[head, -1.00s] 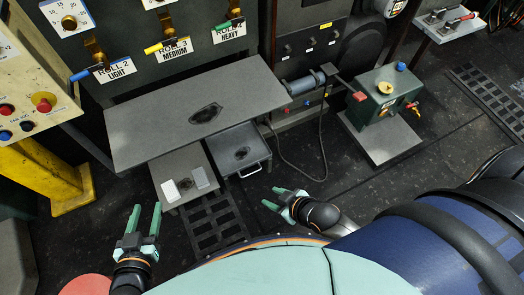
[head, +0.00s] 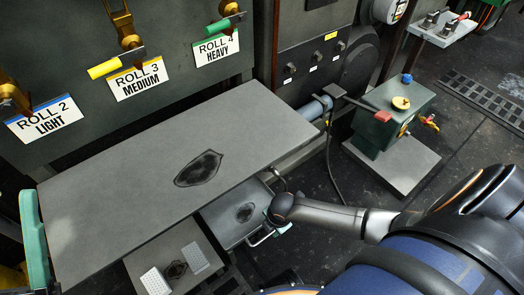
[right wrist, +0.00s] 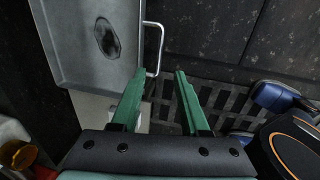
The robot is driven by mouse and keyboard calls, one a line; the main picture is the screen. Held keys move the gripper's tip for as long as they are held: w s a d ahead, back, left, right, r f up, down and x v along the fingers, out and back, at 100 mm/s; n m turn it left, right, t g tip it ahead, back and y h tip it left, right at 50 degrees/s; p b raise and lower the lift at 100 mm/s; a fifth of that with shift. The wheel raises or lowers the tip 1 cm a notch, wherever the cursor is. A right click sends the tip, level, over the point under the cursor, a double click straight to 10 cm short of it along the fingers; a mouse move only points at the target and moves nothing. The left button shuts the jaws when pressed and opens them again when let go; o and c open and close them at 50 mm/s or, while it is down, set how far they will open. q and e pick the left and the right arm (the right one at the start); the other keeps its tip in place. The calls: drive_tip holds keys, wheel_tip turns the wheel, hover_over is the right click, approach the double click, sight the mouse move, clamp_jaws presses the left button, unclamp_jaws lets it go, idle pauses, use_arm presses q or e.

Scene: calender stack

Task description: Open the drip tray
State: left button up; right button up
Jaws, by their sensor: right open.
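The drip tray (head: 224,226) is a grey shallow tray with a dark stain, projecting from under the large grey plate. Its pale wire handle (head: 262,238) is on its front edge; tray (right wrist: 75,62) and handle (right wrist: 160,48) also show in the right wrist view. My right gripper (right wrist: 161,71) is open at the handle. The handle's near end lies between the fingertips in that picture; contact cannot be told. In the head view the right gripper (head: 282,227) is mostly hidden by its wrist. My left gripper (head: 35,240) shows green at the left edge, its opening unclear.
The grey plate (head: 110,205) overhangs the tray and carries a dark stain. A lower shelf with two pale blocks (head: 155,282) is left of the tray. A green box (head: 395,110) on a base stands at right. Dark floor (head: 320,235) lies to the tray's right.

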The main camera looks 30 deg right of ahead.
sight(266, 236)
drive_tip(key=f+b, duration=0.2)
drive_tip(key=f, duration=0.1)
drive_tip(key=w+f+b, duration=0.1)
drive_tip(key=f+b, duration=0.1)
drive_tip(key=f, duration=0.2)
drive_tip(key=w+f+b, duration=0.1)
drive_tip(key=f+b, duration=0.1)
drive_tip(key=f, duration=0.1)
drive_tip(key=shift+a+f+b, duration=0.15)
drive_tip(key=shift+f+b, duration=0.05)
drive_tip(key=shift+b, duration=0.15)
use_arm(q)
wheel_tip(266, 236, down, 9)
drive_tip(key=b, duration=0.1)
drive_tip(key=shift+w+d+g, duration=0.2)
drive_tip(key=shift+d+g, duration=0.1)
drive_tip(key=shift+d, duration=0.15)
use_arm(e)
drive_tip(key=shift+w+f, duration=0.1)
drive_tip(key=shift+f, duration=0.65)
use_arm(q)
drive_tip(key=shift+r, duration=0.1)
use_arm(e)
drive_tip(key=shift+c, duration=0.3)
clamp_jaws()
